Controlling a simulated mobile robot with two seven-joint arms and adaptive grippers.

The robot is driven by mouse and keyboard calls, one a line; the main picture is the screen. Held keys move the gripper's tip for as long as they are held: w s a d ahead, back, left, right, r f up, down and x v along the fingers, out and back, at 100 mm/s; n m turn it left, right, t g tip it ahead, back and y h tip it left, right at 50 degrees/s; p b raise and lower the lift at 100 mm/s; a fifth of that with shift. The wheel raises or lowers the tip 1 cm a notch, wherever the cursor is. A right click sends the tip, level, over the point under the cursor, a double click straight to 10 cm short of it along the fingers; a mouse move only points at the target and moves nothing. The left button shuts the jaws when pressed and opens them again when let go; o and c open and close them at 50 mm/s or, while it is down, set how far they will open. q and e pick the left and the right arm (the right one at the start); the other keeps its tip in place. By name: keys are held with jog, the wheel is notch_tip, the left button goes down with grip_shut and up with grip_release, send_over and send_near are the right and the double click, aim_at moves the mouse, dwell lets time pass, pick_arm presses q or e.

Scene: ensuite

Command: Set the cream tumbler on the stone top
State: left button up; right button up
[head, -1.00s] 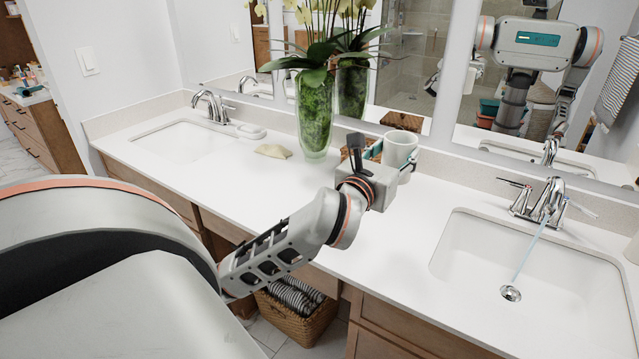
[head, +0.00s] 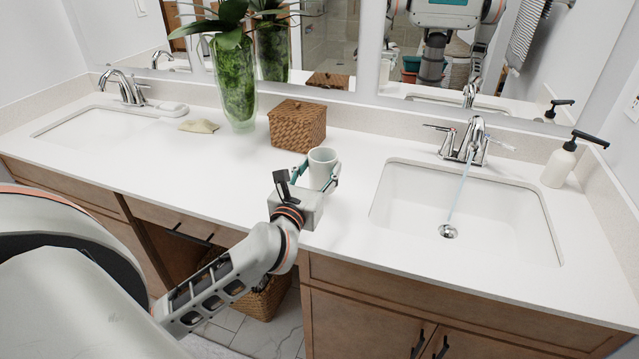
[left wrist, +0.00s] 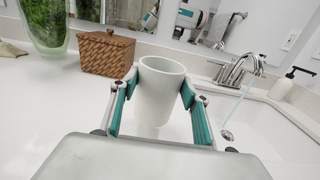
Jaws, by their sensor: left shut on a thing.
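The cream tumbler (head: 321,168) is upright between the fingers of my left gripper (head: 320,176), left of the right-hand sink. It also shows in the left wrist view (left wrist: 158,97), with a teal-padded finger on each side of it. My left gripper (left wrist: 159,88) is shut on it. The stone top (head: 235,175) is the white counter below and around the tumbler. The tumbler's base is partly hidden in the head view, and I cannot tell whether it touches the counter. My right gripper is not in view.
A woven box (head: 297,125) stands behind the tumbler, left of it. A green vase (head: 236,85) and a folded cloth (head: 198,126) are farther left. The right sink (head: 470,210), its running faucet (head: 470,140) and a soap dispenser (head: 560,163) are to the right. The counter's middle left is clear.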

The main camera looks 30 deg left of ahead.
aim_at(318, 183)
pick_arm(q)
jog(key=shift+f+b, duration=0.35)
jog(key=shift+f, duration=1.45)
jog(key=shift+f, duration=0.15)
jog(key=o, duration=1.2)
jog(key=shift+o, duration=0.2)
jog(key=shift+s, duration=0.2)
jog(key=b+v, duration=0.1)
jog(key=v, duration=0.9)
jog(key=shift+s+d, duration=0.3)
jog(key=shift+s, duration=0.45)
